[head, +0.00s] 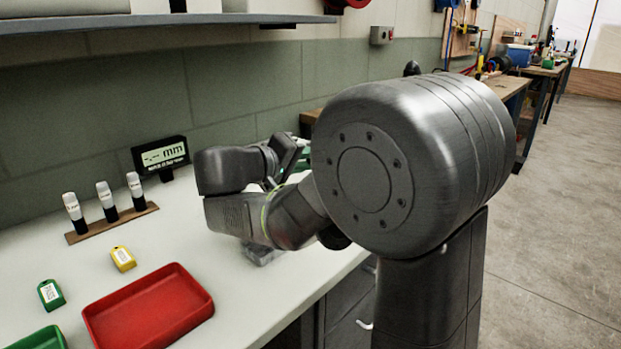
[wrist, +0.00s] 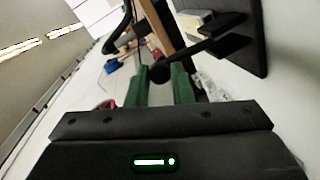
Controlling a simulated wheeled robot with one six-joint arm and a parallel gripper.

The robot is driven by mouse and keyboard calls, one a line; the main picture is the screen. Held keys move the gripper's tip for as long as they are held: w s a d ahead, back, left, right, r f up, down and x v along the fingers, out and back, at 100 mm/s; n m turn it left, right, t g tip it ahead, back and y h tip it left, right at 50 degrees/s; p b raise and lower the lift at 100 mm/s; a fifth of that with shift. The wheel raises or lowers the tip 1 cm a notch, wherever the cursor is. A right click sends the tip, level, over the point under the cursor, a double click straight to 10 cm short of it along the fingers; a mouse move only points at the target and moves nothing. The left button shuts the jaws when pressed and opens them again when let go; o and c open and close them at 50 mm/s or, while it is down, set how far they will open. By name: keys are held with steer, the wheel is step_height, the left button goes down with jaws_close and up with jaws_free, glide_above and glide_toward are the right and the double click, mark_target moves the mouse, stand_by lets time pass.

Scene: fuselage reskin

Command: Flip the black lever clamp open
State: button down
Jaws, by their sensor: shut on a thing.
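The black lever clamp (wrist: 212,42) shows in the wrist view. Its dark arm slants down left from a dark plate at the upper right and ends in a round black knob (wrist: 160,73). My gripper (wrist: 159,82) has two green fingers, one on each side of the knob, and is shut on it. How deep the knob sits between the fingers is hard to tell. In the head view my own arm hides most of the gripper, with only a bit of green showing, and I cannot make out the clamp there.
A red tray (head: 150,308) lies at the front of the white bench. Green (head: 51,294) and yellow (head: 123,258) tags lie near it. A rack of white-capped bottles (head: 110,222) and a small display reading mm (head: 161,155) stand behind. Concrete floor is free at the right.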

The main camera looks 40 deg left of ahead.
steer(key=shift+s+a+f+t+b, duration=0.15)
steer(key=shift+s+t+b, duration=0.3)
steer(key=shift+b, duration=0.5)
steer(key=shift+s+d+f+t+b, duration=0.1)
steer(key=shift+s+f+t+b, duration=0.15)
steer(key=shift+t+b, duration=0.55)
steer(key=c, duration=1.3)
jaws_free()
steer(key=shift+o, duration=0.2)
steer(key=shift+r, duration=0.1)
step_height(320, 180, up, 10)
steer(key=p, duration=0.3)
steer(key=shift+p, duration=0.3)
